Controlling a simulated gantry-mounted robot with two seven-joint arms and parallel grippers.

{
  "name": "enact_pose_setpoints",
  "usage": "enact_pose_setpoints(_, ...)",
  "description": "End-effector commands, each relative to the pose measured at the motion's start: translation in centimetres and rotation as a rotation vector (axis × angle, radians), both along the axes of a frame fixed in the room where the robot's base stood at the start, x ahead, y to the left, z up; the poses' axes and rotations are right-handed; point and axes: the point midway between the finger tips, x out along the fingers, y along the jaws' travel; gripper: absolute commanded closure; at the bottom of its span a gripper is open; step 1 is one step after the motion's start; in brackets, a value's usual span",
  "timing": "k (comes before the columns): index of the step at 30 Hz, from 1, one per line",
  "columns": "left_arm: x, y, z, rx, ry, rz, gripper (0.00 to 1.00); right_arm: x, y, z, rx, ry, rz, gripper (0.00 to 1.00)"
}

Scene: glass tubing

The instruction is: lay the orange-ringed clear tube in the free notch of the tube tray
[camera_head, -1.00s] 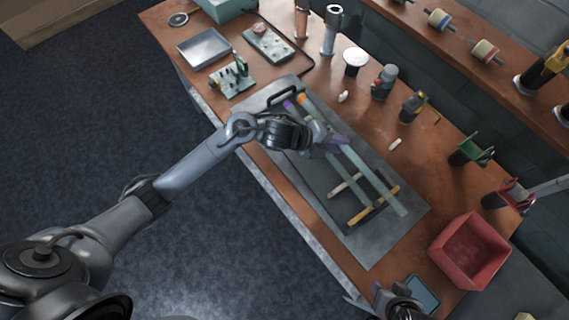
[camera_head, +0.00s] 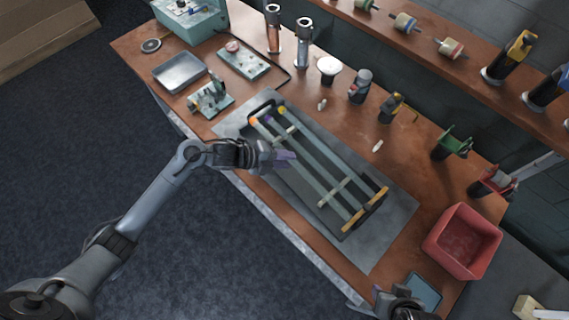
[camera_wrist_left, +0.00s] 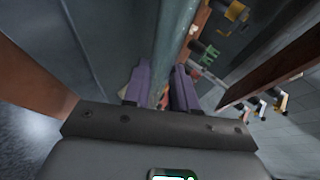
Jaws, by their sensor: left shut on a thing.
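The orange-ringed clear tube (camera_head: 273,141) runs lengthwise along the left side of the tube tray (camera_head: 378,207), its orange ring at the upper-left end. My left gripper (camera_head: 290,160) is shut on it with purple fingertips. In the left wrist view the tube (camera_wrist_left: 175,35) runs away between the fingers (camera_wrist_left: 160,88). A purple-ringed tube (camera_head: 267,118) lies just to its right, partly hidden. Whether the held tube touches the notch or hovers above it I cannot tell. My right gripper (camera_head: 402,302) is at the bottom edge, its jaws unclear.
The tray stands on a grey mat (camera_head: 395,225). A red bin (camera_head: 462,242) is at the right. Small stands and tools line the back, including a white-topped one (camera_head: 328,68). A metal pan (camera_head: 180,73) and small rack (camera_head: 210,98) lie toward the upper left.

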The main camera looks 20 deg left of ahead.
Motion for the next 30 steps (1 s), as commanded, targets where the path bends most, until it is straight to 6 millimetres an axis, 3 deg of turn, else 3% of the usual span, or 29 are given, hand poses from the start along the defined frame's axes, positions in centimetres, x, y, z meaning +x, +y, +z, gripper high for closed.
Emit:
enact_pose_setpoints(10, 0.0, 0.0, -3.7, -0.002, 0.003, 0.002, 1.0, 0.0, 0.1, -0.1, 0.004, 0.001, -0.002, 0.57)
enact_pose_setpoints(23, 0.0, 0.0, -4.2, 0.0, 0.0, 0.0, 1.0, 0.0, -0.1, -0.5, -0.004, 0.0, 0.003, 0.57)
enact_pose_setpoints(24, 0.0, 0.0, -4.3, -0.001, 0.001, 0.001, 0.72, 0.0, -0.1, -0.5, -0.006, 0.0, 0.004, 0.57)
enact_pose_setpoints(29, 0.0, -0.1, -4.2, -0.001, 0.001, 0.001, 0.48, 0.0, -0.2, -0.4, -0.007, 0.001, 0.005, 0.57)
enact_pose_setpoints(30, 0.0, -0.1, -4.2, -0.001, 0.001, 0.001, 0.48, 0.0, -0.2, -0.4, -0.007, 0.001, 0.005, 0.57)
